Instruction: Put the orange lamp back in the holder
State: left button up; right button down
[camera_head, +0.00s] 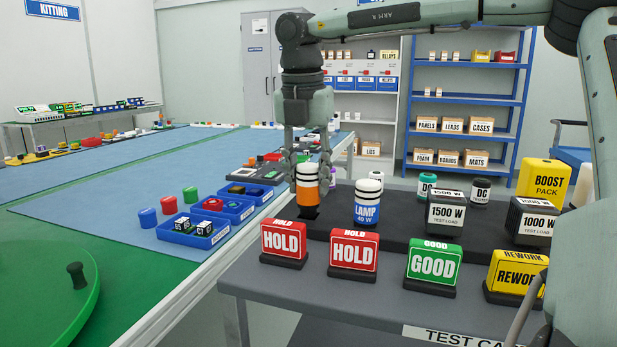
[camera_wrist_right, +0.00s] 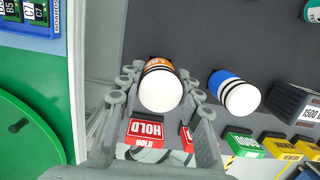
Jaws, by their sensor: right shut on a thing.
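The orange lamp (camera_head: 307,195), a cylinder with an orange body and a white top, is upright in my right gripper (camera_head: 308,168) over the left part of the dark mat on the test cart. In the right wrist view the orange lamp (camera_wrist_right: 161,88) shows its white end between the fingers of my right gripper (camera_wrist_right: 160,85), which are shut around it. A small black square patch (camera_head: 310,212) lies right under the lamp; I cannot tell whether it is a holder or a shadow, or whether the lamp touches it. My left gripper is out of view.
A blue lamp (camera_head: 367,203) stands close to the right. Red HOLD signs (camera_head: 284,241), a green GOOD sign (camera_head: 433,264) and a yellow REWORK sign (camera_head: 516,273) line the front. Test loads (camera_head: 445,213) stand farther right. Blue trays (camera_head: 194,231) lie on the table at left.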

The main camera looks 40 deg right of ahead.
jog(key=shift+f+b, duration=0.7)
jog(key=shift+f, duration=0.2)
jog(key=c, duration=1)
grip_release()
jog(key=shift+o, duration=0.2)
jog(key=shift+r, duration=0.1)
jog(key=r, duration=0.4)
jog(key=a+r, duration=0.1)
jog(key=r, duration=0.6)
jog(key=shift+s+a+r, duration=0.35)
jog(key=shift+s+r, duration=0.05)
